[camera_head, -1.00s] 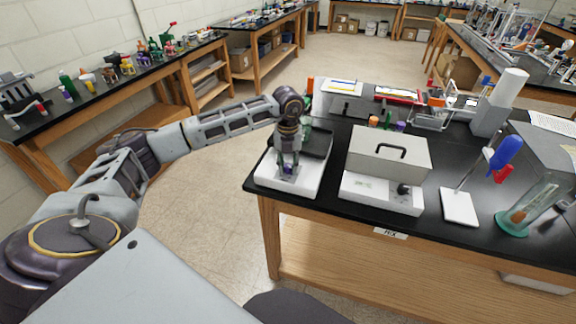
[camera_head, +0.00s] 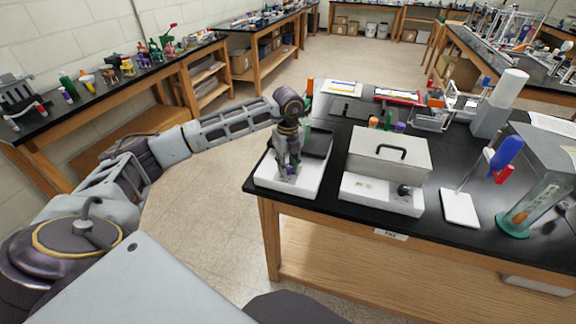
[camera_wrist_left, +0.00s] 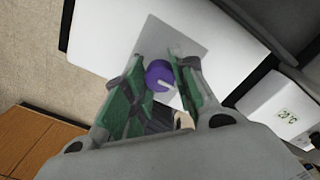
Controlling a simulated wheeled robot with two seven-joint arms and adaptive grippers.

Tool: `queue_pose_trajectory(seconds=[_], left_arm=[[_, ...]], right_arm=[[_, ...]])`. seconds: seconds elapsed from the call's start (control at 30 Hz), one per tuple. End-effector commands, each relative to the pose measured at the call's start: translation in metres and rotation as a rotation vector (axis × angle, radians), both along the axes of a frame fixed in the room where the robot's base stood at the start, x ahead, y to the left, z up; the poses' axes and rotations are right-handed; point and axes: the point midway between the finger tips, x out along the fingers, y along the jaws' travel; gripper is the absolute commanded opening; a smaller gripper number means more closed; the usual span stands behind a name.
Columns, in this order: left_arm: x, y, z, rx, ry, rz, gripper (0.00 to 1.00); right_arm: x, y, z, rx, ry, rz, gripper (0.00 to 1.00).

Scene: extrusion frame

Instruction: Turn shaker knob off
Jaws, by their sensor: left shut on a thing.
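The shaker (camera_head: 268,182) is a white box with a dark tray on top, at the front left corner of the black bench. Its purple knob (camera_wrist_left: 157,73) shows in the left wrist view on a grey front panel, with a pale mark across it. My left gripper (camera_head: 290,171) points down over the shaker's front and is shut on the knob. In the left wrist view its green-padded fingers (camera_wrist_left: 160,80) stand on either side of the knob. The fingers mostly hide the knob in the head view. My right gripper is not in view.
A white device with a grey handled lid (camera_head: 388,150) and black knob stands right of the shaker. Further right are a white stand base (camera_head: 460,208) and a glass cylinder (camera_head: 535,203). Small colored items sit behind. A narrow bare strip separates the shaker from the lidded device.

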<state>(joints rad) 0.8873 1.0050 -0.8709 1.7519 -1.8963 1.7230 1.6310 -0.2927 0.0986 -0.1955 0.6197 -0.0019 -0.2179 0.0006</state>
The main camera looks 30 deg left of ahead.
Motion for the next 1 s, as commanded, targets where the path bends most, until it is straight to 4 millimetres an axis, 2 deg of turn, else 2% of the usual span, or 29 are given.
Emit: queue_pose_trajectory(seconds=[0.33,0.37,0.5,1.0], left_arm=[[0.0015,0.0008,0.0023,0.000,-0.006,0.005,0.03],[0.0015,0.0010,0.0023,0.000,-0.006,0.005,0.30],[0.0011,0.0006,0.0016,0.000,-0.004,0.004,0.48],[0.0006,0.0001,0.0056,0.000,-0.002,0.002,0.49]], right_arm=[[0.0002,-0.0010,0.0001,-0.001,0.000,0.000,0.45],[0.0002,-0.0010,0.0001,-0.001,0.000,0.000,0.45],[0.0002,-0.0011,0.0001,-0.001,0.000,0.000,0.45],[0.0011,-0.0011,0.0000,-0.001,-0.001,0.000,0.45]])
